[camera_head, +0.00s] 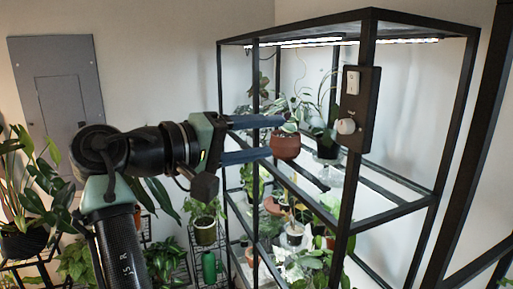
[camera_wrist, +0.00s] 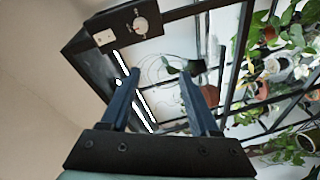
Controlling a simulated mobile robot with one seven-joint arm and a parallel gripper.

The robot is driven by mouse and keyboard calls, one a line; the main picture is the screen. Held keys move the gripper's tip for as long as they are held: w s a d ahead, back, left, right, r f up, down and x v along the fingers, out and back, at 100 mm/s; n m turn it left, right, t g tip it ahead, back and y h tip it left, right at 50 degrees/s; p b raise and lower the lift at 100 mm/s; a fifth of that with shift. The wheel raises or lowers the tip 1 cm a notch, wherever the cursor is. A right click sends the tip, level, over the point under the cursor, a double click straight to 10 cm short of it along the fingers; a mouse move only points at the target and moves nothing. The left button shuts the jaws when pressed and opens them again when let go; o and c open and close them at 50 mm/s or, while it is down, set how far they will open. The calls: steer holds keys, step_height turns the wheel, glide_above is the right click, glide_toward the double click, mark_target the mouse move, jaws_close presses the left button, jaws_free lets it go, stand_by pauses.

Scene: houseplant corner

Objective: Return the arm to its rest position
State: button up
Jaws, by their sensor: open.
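My gripper (camera_head: 279,137) is stretched out to the right at the front left of the black-framed plant shelf (camera_head: 300,172). Its two blue fingers are apart, one above the other in the head view. In the wrist view my gripper (camera_wrist: 159,75) is open, with only pale wall, thin stems and part of the shelf showing between the fingers. A terracotta pot (camera_head: 286,147) appears just beyond the fingertips in the head view. In the wrist view this pot (camera_wrist: 210,95) lies right of the right finger, outside the jaws. Whether a finger touches it I cannot tell.
A black control box (camera_head: 360,108) with a white switch and round knob is on the front shelf post, right of my gripper. Several potted plants fill the shelf levels. A potted plant (camera_head: 204,229) stands below my arm, and a large leafy plant (camera_head: 30,185) stands left.

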steer(key=s+r+m+t+y+b, duration=0.1)
steer(key=s+r+t+y, duration=0.4)
steer(key=s, duration=0.5)
steer(key=s+a+r+m+t+y+b, duration=0.1)
steer(key=s+r+t+y+b, duration=0.1)
steer(key=s+r+t+y, duration=0.3)
steer(key=s+t+y, duration=0.3)
steer(key=s+t, duration=0.2)
steer(key=t, duration=0.2)
steer(key=shift+r+m+y+b, duration=0.15)
steer(key=shift+m+y+b, duration=0.25)
